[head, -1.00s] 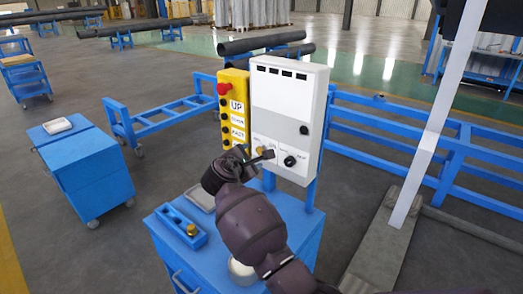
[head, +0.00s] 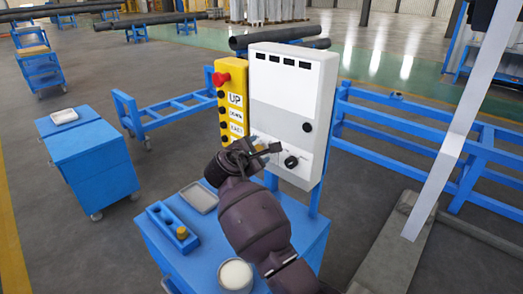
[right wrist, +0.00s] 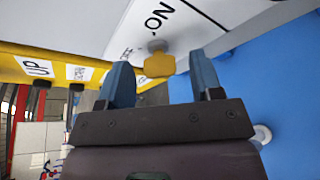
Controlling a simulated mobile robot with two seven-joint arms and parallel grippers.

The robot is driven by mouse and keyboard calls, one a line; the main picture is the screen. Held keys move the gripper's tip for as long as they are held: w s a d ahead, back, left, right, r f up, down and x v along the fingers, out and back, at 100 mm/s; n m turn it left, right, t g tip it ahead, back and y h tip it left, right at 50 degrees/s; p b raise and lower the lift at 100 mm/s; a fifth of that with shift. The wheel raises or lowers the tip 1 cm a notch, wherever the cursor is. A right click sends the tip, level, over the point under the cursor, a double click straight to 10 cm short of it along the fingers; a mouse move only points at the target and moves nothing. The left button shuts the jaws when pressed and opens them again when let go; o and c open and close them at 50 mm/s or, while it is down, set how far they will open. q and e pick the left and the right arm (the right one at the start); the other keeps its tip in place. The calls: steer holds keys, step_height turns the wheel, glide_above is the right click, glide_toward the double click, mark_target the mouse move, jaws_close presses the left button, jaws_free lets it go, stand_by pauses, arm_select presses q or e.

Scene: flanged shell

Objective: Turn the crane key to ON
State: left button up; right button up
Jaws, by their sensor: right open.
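The white control box (head: 292,98) stands upright at the middle of the head view. The yellow key (right wrist: 158,64) sticks out of its white face below the printed "ON" in the right wrist view; in the head view it is mostly hidden by my gripper. My right gripper (head: 262,150) is in front of the lower part of the box. Its two blue fingers (right wrist: 161,82) are apart, with the key ahead of and between their tips. No grip on the key shows. My left gripper is not in view.
A yellow pendant (head: 231,102) with a red button is left of the box. A black knob (head: 291,162) is right of my gripper. Below stands a blue cart (head: 303,232) with a grey tray (head: 200,197) and blue holder (head: 168,232). Blue rails (head: 400,130) run behind.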

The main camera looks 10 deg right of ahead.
steer(key=shift+w+d+f, duration=0.15)
steer(key=shift+w+d, duration=0.05)
steer(key=shift+w, duration=0.05)
steer(key=c, duration=0.9)
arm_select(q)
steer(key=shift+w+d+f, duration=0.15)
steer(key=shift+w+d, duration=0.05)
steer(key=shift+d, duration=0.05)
arm_select(e)
steer(key=shift+c, duration=0.2)
